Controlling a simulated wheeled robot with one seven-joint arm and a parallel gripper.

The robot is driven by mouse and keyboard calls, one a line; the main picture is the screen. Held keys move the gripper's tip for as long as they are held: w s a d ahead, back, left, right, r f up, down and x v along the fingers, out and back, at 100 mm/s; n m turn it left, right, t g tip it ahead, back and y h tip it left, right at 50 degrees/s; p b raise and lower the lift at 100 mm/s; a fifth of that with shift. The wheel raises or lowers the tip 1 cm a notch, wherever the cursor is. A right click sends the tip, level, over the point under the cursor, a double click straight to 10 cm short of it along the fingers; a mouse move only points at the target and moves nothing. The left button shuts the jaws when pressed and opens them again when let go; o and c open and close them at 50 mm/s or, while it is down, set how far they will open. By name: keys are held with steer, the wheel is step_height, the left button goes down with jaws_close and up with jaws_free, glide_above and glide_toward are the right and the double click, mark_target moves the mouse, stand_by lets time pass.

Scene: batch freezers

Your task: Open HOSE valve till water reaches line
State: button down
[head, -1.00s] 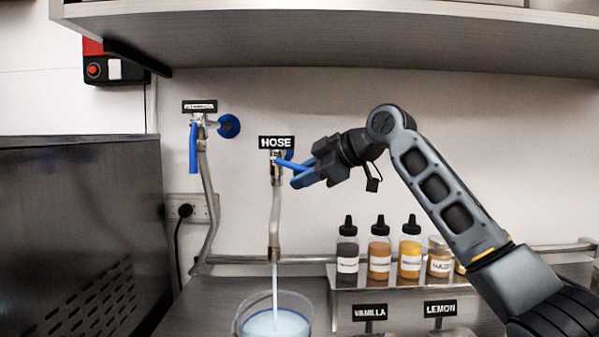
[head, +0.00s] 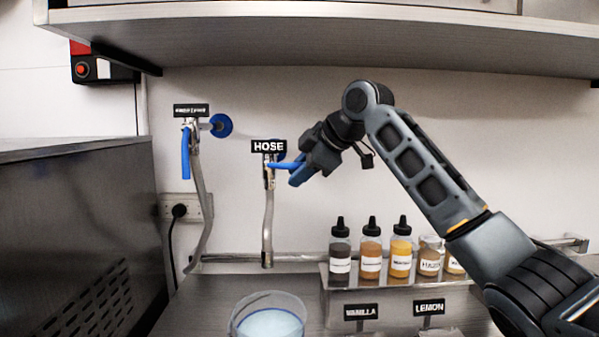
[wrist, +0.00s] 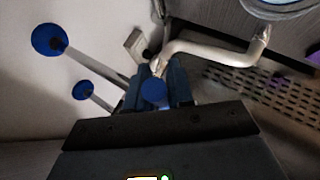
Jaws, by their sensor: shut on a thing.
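The HOSE valve has a blue lever (head: 283,166) that points out to the right, close to level, below the black HOSE label (head: 268,146). My gripper (head: 298,172) is shut on the lever's outer end. In the wrist view my gripper's fingers (wrist: 155,88) close around the blue lever (wrist: 153,92). The metal hose (head: 268,220) hangs down from the valve, and no water stream shows below its end. A clear container (head: 240,318) stands under it with pale blue water (head: 270,325) inside.
A second valve with a hanging blue lever (head: 185,155) is at left. Labelled bottles (head: 371,250) stand on a metal rack (head: 345,281) at right, with VANILLA and LEMON signs. A shelf (head: 330,35) spans above. A steel machine (head: 80,240) is at left.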

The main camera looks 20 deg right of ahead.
steer(key=c, duration=1.1)
jaws_free()
steer(key=b+v, duration=0.1)
steer(key=v, duration=0.6)
steer(key=shift+s+r+b, duration=0.25)
steer(key=shift+r+b, duration=0.1)
steer(key=shift+b, duration=0.05)
steer(key=shift+d, duration=0.1)
